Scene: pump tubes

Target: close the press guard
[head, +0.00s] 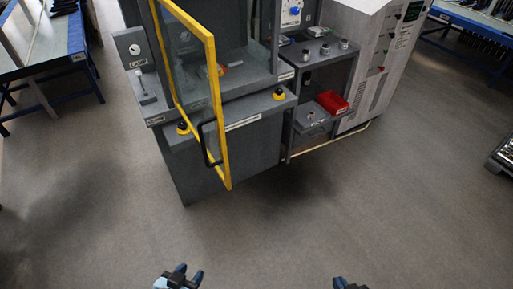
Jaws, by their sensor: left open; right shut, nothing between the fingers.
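The press guard (213,100) is a clear panel in a yellow frame. It stands swung open, jutting out from the front left of the grey press (232,150). Its black handle (205,144) is on the frame's near edge. The press opening behind it is exposed, with a small orange-red item inside. My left gripper (186,272) is open and empty at the bottom edge, well below and apart from the guard. My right gripper (340,281) is shut and empty at the bottom edge, right of the left one. Only the tips of both show.
A grey side stand (316,75) with a red bin (331,103) adjoins the press on the right, beside a light grey cabinet (378,60). Yellow-based buttons sit on the press ledge. A blue-edged table (78,40) is at upper left. The floor in front is clear.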

